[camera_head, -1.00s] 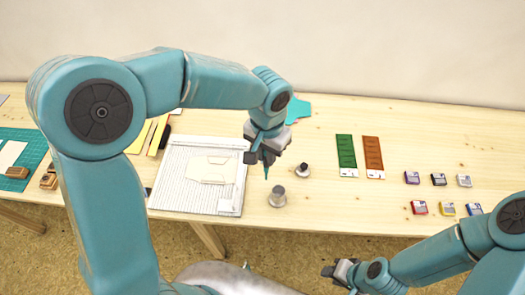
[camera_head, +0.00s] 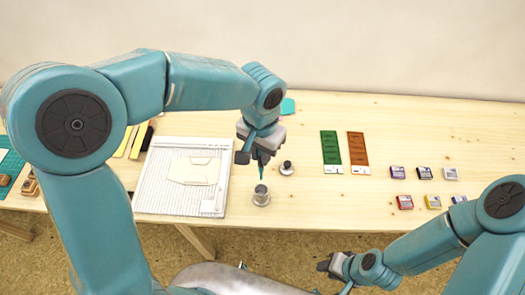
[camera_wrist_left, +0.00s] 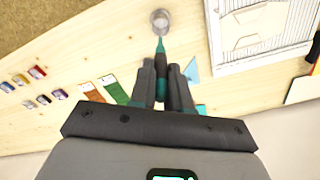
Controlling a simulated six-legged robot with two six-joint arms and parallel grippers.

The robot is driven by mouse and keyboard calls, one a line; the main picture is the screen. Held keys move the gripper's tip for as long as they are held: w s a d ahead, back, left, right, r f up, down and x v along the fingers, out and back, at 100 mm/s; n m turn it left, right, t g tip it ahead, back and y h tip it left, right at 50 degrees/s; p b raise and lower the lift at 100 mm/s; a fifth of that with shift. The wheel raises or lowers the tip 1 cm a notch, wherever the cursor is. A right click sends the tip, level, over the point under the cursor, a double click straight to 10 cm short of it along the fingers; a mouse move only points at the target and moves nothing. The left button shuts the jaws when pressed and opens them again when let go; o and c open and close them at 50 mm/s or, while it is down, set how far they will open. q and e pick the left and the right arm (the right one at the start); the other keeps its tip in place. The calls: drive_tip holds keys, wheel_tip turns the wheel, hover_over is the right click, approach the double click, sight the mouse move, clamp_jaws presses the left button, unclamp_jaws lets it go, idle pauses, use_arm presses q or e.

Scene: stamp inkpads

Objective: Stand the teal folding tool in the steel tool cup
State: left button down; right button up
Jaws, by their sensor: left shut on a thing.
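My left gripper (camera_head: 260,157) is shut on the teal folding tool (camera_head: 261,170), which hangs roughly upright with its narrow end down. The steel tool cup (camera_head: 261,198) stands on the table directly below the tool in the head view. In the left wrist view, the fingers (camera_wrist_left: 162,88) clamp the tool (camera_wrist_left: 160,60), and its tip points at the cup (camera_wrist_left: 160,20), close to its rim. I cannot tell whether the tip is just above or inside the mouth. My right gripper (camera_head: 326,265) is low in front of the table, its jaws unclear.
A white scoring board (camera_head: 150,195) lies to the left. A green strip (camera_head: 330,150), an orange strip (camera_head: 358,150) and several inkpads (camera_head: 424,173) lie to the right. The table's front edge is near the cup.

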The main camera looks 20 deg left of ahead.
sight(261, 176)
use_arm(q)
drive_tip(key=shift+s+f, duration=0.1)
drive_tip(key=shift+f, duration=0.15)
wheel_tip(261, 176, down, 2)
drive_tip(key=shift+f+b, duration=0.1)
drive_tip(key=shift+b, duration=0.95)
wheel_tip(261, 176, down, 2)
drive_tip(key=shift+f+b, duration=0.1)
drive_tip(key=shift+b, duration=0.85)
drive_tip(key=shift+f+b, duration=0.6)
drive_tip(key=shift+f, duration=0.15)
drive_tip(key=shift+f+b, duration=1.9)
drive_tip(key=shift+f, duration=0.35)
drive_tip(key=c, duration=1)
unclamp_jaws()
